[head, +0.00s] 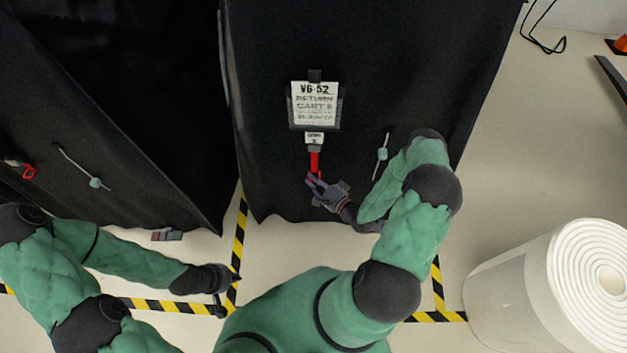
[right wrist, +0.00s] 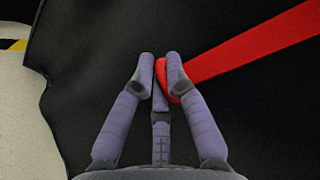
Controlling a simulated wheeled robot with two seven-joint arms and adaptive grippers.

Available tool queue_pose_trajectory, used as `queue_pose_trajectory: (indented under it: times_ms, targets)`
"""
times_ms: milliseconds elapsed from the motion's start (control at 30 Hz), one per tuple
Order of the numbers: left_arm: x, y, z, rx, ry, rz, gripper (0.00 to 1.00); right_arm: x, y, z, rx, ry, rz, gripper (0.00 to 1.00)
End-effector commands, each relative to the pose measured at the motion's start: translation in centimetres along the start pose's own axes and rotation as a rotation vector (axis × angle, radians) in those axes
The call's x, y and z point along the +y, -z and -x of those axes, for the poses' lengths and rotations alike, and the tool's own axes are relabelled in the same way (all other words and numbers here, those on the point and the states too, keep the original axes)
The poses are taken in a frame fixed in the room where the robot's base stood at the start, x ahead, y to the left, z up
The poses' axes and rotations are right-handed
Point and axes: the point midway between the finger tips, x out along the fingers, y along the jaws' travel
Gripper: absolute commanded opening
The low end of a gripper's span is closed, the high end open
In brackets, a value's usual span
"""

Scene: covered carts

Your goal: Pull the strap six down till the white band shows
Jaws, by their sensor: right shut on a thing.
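The red strap (head: 314,162) hangs on the front of the black-covered cart (head: 400,60), below a small white tag (head: 314,138) and a larger sign reading VG-52 RETURN CART 6 (head: 314,103). My right gripper (head: 316,185) is shut on the strap's lower end. In the right wrist view, the red strap (right wrist: 250,45) runs from the upper right to its looped end between the fingertips (right wrist: 162,78) of this gripper. The strap's visible length is all red. My left gripper (head: 222,290) is low over the floor at the left, away from the strap; its jaws are too unclear to read.
Another black-covered cart (head: 120,90) stands at the left with a red loop (head: 28,172) and a cord with a pale toggle (head: 95,183). A similar toggle (head: 381,154) is right of the strap. Yellow-black tape (head: 238,245) marks the floor.

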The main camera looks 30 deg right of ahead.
Motion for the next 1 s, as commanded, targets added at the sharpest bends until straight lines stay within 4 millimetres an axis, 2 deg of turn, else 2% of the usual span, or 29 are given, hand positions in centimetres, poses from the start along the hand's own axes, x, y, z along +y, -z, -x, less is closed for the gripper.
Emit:
queue_pose_trajectory:
  times_ms: [33, 100, 133, 200, 500, 633, 767, 1000]
  targets:
    - [0.0, 0.0, 0.0, 0.000, 0.000, 0.000, 0.00, -0.1, 0.6, 0.0, 0.012, 0.000, 0.006, 0.00]
    - [0.0, 0.0, 0.0, 0.000, 0.000, 0.000, 0.00, -0.1, 0.6, 0.0, 0.012, 0.000, 0.006, 0.00]
    - [0.0, 0.0, 0.0, 0.000, 0.000, 0.000, 0.00, -0.1, 0.7, 0.0, 0.012, 0.000, 0.006, 0.20]
    - [0.0, 0.0, 0.0, 0.000, 0.000, 0.000, 0.00, -0.1, 0.6, 0.0, 0.011, 0.000, 0.006, 0.33]
    - [0.0, 0.0, 0.0, 0.000, 0.000, 0.000, 0.00, 0.0, 0.3, 0.1, 0.005, -0.001, 0.002, 0.33]
    - [0.0, 0.0, 0.0, 0.000, 0.000, 0.000, 0.00, 0.0, 0.3, 0.8, 0.008, -0.002, 0.000, 0.33]
    - [0.0, 0.0, 0.0, 0.000, 0.000, 0.000, 0.00, 0.0, 0.4, 2.7, 0.009, -0.002, 0.000, 0.33]
    - [0.0, 0.0, 0.0, 0.000, 0.000, 0.000, 0.00, 0.0, 0.5, 7.2, 0.012, -0.002, 0.001, 0.33]
